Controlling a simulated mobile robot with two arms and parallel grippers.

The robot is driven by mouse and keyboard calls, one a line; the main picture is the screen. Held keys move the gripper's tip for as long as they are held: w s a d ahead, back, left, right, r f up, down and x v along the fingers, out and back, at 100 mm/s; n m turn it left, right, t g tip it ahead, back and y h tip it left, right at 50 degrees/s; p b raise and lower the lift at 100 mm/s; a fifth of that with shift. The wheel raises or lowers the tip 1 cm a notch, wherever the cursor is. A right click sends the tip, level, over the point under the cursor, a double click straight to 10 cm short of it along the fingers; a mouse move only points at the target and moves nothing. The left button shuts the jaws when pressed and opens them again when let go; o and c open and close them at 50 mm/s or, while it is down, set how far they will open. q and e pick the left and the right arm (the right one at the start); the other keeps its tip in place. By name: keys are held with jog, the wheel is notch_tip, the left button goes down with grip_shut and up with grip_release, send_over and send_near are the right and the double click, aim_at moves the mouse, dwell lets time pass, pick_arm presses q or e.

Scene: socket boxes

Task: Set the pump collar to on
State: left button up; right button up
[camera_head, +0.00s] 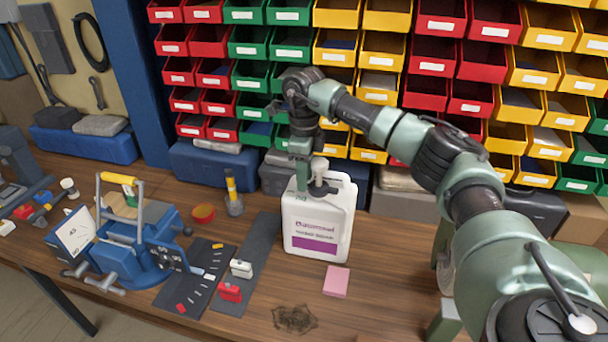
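A white jug (317,222) with a purple label stands upright on the wooden bench. On its top is a pump with a pale head (319,164) and a dark collar (322,187). My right arm reaches in from the right and bends down over the jug. My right gripper (301,178) points down at the left side of the pump, close to the collar. Whether it touches the pump, and how far its fingers are apart, I cannot tell. The collar's setting is too small to read. My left gripper is not in view.
A blue device with a yellow handle (118,179) stands on the left. Dark mats (258,240) with small red and white parts lie left of the jug. A pink pad (336,281) and a dark stain (294,319) are in front. Coloured bins fill the back wall.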

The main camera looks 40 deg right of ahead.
jog(key=shift+f, duration=0.4)
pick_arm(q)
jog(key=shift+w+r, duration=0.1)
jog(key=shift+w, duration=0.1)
pick_arm(e)
grip_shut()
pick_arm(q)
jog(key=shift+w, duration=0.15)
